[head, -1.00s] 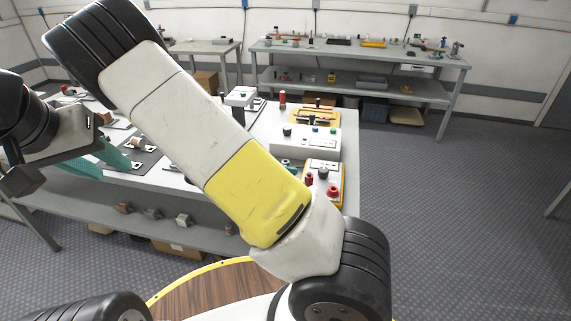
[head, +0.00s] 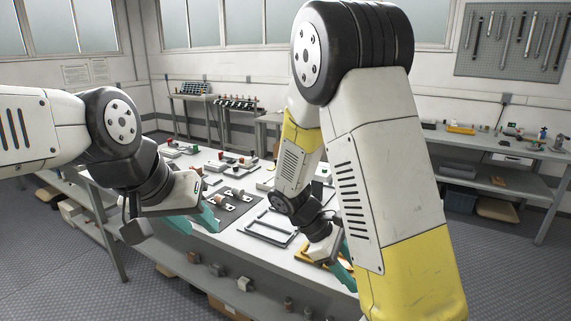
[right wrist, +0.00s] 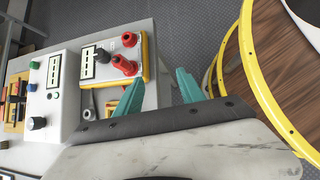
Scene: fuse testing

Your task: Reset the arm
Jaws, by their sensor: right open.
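My left gripper (head: 194,219) has teal fingers. It hangs above the near left edge of the white worktable (head: 200,240), with its fingers apart and nothing seen between them. My right arm fills the right of the head view, and its gripper is partly hidden there behind an arm link, with one teal finger (head: 346,258) showing. In the right wrist view my right gripper (right wrist: 158,92) has its two teal fingers wide apart and empty. They are near the table edge, beside a yellow-edged meter (right wrist: 146,70) with red and black plugs.
A grey mat (head: 243,212) with small metal-ended parts and a dark rectangular frame (head: 251,238) lie on the table. A white box with a knob (right wrist: 62,105) stands by the meter. A brown, yellow-rimmed round surface (right wrist: 262,75) lies to the right. Boxes sit on the lower shelf.

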